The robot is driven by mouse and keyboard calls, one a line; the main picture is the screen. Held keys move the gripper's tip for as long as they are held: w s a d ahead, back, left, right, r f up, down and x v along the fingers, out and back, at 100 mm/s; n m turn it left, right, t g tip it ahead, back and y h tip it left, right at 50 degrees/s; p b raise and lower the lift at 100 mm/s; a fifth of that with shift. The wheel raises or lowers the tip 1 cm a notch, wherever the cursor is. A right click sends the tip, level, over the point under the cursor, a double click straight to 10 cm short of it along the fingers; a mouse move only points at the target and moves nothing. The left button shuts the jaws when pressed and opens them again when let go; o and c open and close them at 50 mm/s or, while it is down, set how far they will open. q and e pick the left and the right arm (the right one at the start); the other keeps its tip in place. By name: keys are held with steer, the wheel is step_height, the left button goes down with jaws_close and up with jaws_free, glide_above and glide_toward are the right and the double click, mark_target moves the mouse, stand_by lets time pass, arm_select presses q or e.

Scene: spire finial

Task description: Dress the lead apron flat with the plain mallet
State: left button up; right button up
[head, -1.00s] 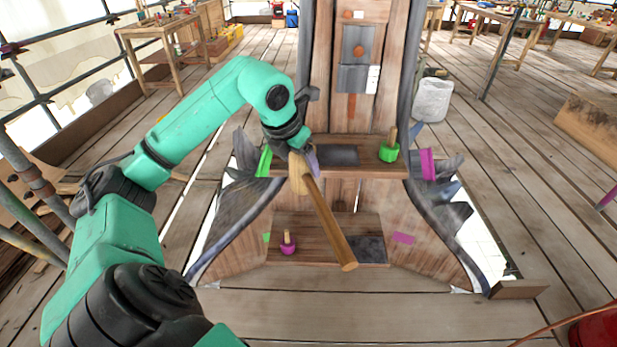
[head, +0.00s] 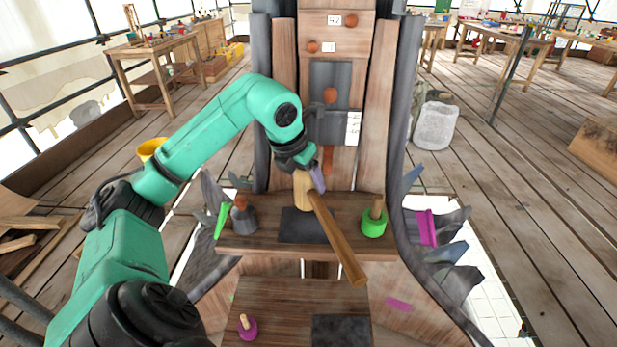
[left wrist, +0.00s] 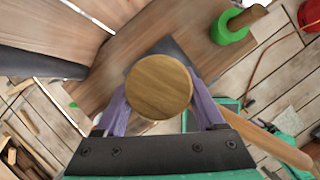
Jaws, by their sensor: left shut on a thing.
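The plain mallet has a pale wooden head (head: 303,190) and a long brown handle (head: 338,240) that points down and to the right. My left gripper (head: 317,176), with purple fingers, is shut on the mallet's head and holds it in front of the spire, over the upper shelf. In the left wrist view the round end of the mallet head (left wrist: 160,87) sits between the fingers. A dark grey sheet (head: 302,226) lies on the upper shelf below the mallet. Grey panels (head: 330,122) are fixed to the upright. I cannot tell which is the lead apron. My right gripper is not in view.
On the upper shelf (head: 345,250) stand a green-based wooden-handled tool (head: 374,222) at right and a dark grey tool (head: 243,217) at left. A lower shelf (head: 280,300) holds a magenta-based tool (head: 247,328) and another dark sheet (head: 342,330). Grey curved fins flank the spire.

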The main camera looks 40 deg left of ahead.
arm_select(q)
steer(key=f+b, duration=0.4)
steer(key=f, duration=0.1)
steer(key=f+b, duration=0.2)
steer(key=f, duration=0.1)
steer(key=shift+w+a+f, duration=0.1)
steer(key=shift+w+f, duration=0.1)
steer(key=shift+w, duration=0.05)
step_height(320, 180, up, 4)
steer(key=p, duration=0.3)
steer(key=shift+r, duration=0.1)
steer(key=shift+s+r+p, duration=0.1)
steer(key=shift+r+p, duration=0.1)
steer(key=shift+p, duration=0.1)
steer(key=shift+f+b, duration=0.15)
steer(key=shift+b, duration=0.15)
step_height(320, 180, down, 4)
steer(key=b, duration=0.4)
steer(key=shift+f, duration=0.1)
steer(key=shift+r, duration=0.2)
